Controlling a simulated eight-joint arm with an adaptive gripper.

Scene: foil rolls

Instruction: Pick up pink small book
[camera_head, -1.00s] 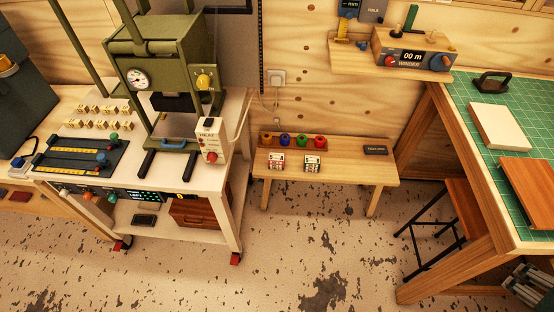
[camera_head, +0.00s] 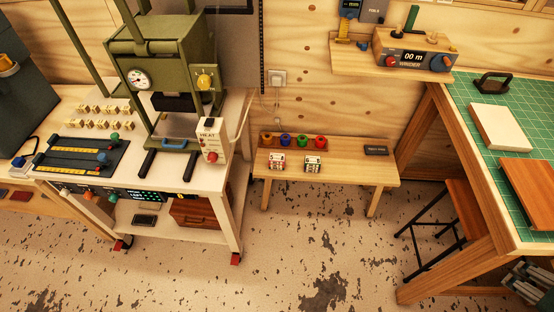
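I cannot make out a clearly pink small book in the head view. Small flat book-like items lie on the low wooden shelf at the far left: a dark reddish one (camera_head: 22,196) and a darker one (camera_head: 3,192) at the picture's edge. Their exact colour is hard to tell. A cream book-like block (camera_head: 499,128) and a brown book-like slab (camera_head: 530,188) lie on the green cutting mat at the right. My gripper is not in view.
A green press (camera_head: 165,50) stands on a white wheeled cart (camera_head: 225,170). A stool (camera_head: 465,208) stands beside the right workbench (camera_head: 475,185). The floor (camera_head: 320,260) in front is clear.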

